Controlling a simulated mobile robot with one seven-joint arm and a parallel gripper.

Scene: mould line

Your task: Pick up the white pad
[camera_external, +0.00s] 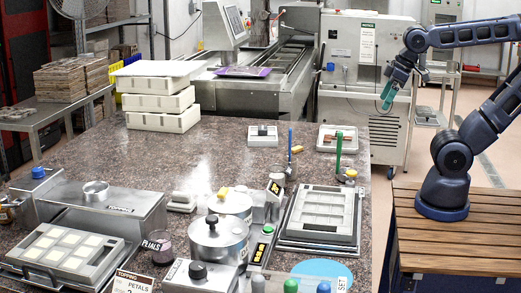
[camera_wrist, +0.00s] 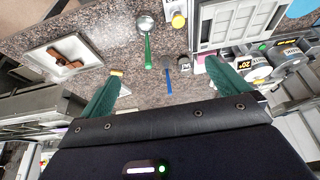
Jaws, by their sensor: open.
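A small white, pad-like item (camera_external: 183,200) lies on the speckled table left of the metal pots in the external view. I cannot tell for sure that it is the white pad. I do not make it out in the wrist view. My gripper (camera_external: 388,96) hangs in the air beyond the table's right edge, well apart from that item. Its two green fingers are spread in the wrist view (camera_wrist: 168,92), with nothing between them.
A white tray with a brown piece (camera_external: 340,147), a green-handled ladle (camera_wrist: 147,45) and a grey mould (camera_external: 318,215) are on the right side. Metal pots (camera_external: 218,243) crowd the front. White crates (camera_external: 160,103) are stacked at the back left. The table middle is clear.

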